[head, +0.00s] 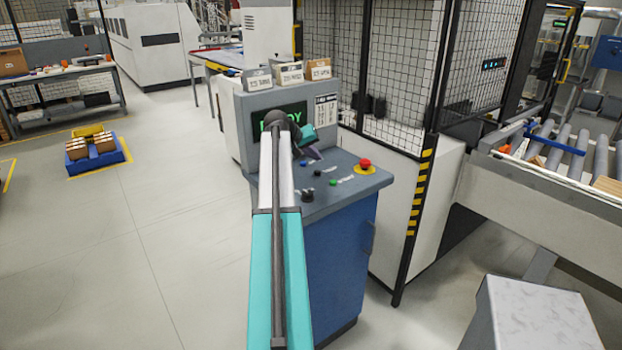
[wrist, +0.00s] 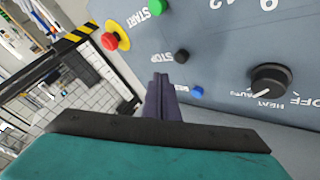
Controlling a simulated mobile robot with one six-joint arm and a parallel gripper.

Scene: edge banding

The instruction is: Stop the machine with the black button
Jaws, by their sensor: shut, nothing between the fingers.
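The black button (wrist: 181,56) is on the grey console panel beside the word STOP in the wrist view. In the head view it is a small dark spot (head: 317,173) between the blue and green buttons. My gripper (wrist: 160,76) is shut and empty, its dark fingers pointing towards the panel. In the wrist view the fingertips appear just below and left of the black button; a gap or contact cannot be told. In the head view my gripper (head: 315,155) is over the back of the panel, partly behind my arm.
Close by are a green START button (wrist: 157,7), a blue button (wrist: 196,92), a red emergency button (wrist: 110,41) on yellow and a black rotary knob (wrist: 268,84). The console screen (head: 292,112) is partly hidden, showing green letters ending in DY. A mesh fence (head: 400,70) stands behind.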

